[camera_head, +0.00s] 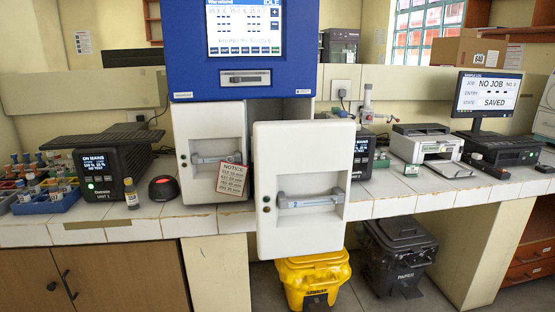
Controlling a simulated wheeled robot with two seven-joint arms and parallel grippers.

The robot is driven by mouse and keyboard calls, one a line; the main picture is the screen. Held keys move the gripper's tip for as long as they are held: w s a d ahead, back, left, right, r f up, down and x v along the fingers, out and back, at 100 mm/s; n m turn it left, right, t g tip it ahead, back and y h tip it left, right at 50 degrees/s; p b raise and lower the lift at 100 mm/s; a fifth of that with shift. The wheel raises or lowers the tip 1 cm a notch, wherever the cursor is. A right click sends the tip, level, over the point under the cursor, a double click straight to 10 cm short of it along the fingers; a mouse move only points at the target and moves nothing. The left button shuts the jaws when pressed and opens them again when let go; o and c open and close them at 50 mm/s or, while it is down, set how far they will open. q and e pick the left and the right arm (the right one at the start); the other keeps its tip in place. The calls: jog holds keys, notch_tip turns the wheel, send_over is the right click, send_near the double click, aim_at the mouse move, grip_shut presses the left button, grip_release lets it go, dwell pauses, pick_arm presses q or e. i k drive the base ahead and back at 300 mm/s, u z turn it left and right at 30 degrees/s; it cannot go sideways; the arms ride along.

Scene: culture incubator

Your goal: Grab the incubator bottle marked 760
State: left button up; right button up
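A blue-topped incubator (184,57) with a lit screen (242,27) reading IDLE stands in the middle of the counter. Below the screen are two white doors with grey handles. The left door (209,140) looks flush with the body. The right door (301,230) stands forward of the body, nearer to me, and hides what is behind it. I see no bottle marked 760; the incubator's inside is hidden. A small bottle (132,194) with a pale label, too small to read, stands on the counter to the left. Neither of my grippers is in view.
A paper notice (232,181) hangs by the left door. Left are a black device (100,168), a red-topped puck (164,188) and blue racks (46,204) with bottles. Right are a printer (425,145) and monitor (486,95). Yellow (314,278) and dark (398,262) bins stand below.

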aim_at(33, 185)
jog(key=u, duration=1.85)
jog(key=i, duration=2.55)
jog(key=z, duration=1.05)
